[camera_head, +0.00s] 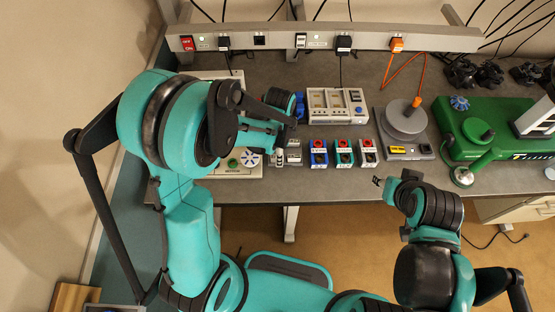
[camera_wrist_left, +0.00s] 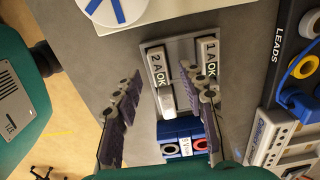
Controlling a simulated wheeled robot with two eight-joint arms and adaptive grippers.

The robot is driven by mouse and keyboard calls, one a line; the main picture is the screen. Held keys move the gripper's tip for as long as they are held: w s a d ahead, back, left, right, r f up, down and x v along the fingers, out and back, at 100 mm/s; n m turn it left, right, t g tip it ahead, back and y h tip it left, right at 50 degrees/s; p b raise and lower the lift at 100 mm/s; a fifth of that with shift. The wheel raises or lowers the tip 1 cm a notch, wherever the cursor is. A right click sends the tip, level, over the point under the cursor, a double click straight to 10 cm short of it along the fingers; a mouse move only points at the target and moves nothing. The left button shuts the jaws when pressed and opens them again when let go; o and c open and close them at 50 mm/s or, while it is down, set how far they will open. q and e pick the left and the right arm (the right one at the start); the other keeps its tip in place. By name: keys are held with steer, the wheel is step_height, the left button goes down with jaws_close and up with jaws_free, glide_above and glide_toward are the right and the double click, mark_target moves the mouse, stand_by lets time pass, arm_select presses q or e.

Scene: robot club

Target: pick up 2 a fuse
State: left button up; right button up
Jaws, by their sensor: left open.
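A small grey tray (camera_wrist_left: 181,48) holds two pale labelled pieces. The one marked "2 A OK" (camera_wrist_left: 156,66) is on the left and the one marked "1 A OK" (camera_wrist_left: 208,62) on the right. A short white piece (camera_wrist_left: 167,101) sits at the lower end of the 2 A side; I cannot tell if it belongs to it. My left gripper (camera_wrist_left: 158,98) is open, with its fingers apart on either side of the tray's lower part and nothing clearly held. In the head view the tray (camera_head: 294,154) is partly covered by my left gripper (camera_head: 276,143). My right gripper (camera_head: 383,183) hangs near the bench's front edge.
Blue (camera_head: 318,153), green (camera_head: 343,153) and red (camera_head: 368,153) socket blocks stand right of the tray. A panelled device (camera_head: 337,105) stands behind them. A round grey spool (camera_head: 405,122) and a green machine (camera_head: 490,128) are further right. The bench's front strip (camera_head: 320,188) is clear.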

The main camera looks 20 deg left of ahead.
arm_select(q)
steer(key=shift+f, duration=0.5)
steer(key=shift+c, duration=0.3)
jaws_close()
steer(key=shift+r, duration=0.1)
